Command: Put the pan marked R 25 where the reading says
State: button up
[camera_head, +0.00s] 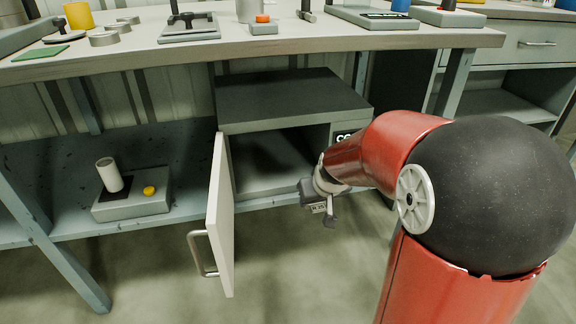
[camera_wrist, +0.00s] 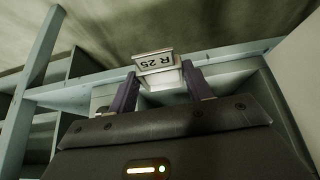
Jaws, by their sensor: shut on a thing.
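The pan marked R 25 (camera_wrist: 155,63) is a small pale pan with a white label, upside down in the wrist view. My gripper (camera_wrist: 162,85) is shut on it, with one dark finger on each side. In the head view my gripper (camera_head: 322,200) holds the pan (camera_head: 318,208) in front of the open cabinet (camera_head: 295,110) under the bench, to the right of its swung-out door (camera_head: 221,215). The cabinet interior looks dark and empty where it shows. I cannot make out any reading in these views.
A sign (camera_head: 344,136) starting "CO" on the cabinet is partly hidden by my arm. The door handle (camera_head: 201,255) sticks out left. A grey device (camera_head: 133,200) with a white cylinder and yellow button sits on the lower shelf (camera_head: 60,165). Several instruments stand on the bench top (camera_head: 330,36).

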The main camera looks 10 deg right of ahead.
send_near(298, 173)
notch_tip(298, 173, down, 4)
jog(key=shift+r, duration=0.2)
jog(key=w, duration=0.1)
jog(key=w+f, duration=0.1)
jog(key=w, duration=0.1)
jog(key=shift+f+b, duration=0.2)
jog(key=shift+b, duration=0.1)
jog(key=shift+f, duration=0.15)
jog(key=shift+f, duration=0.15)
jog(key=o, duration=1)
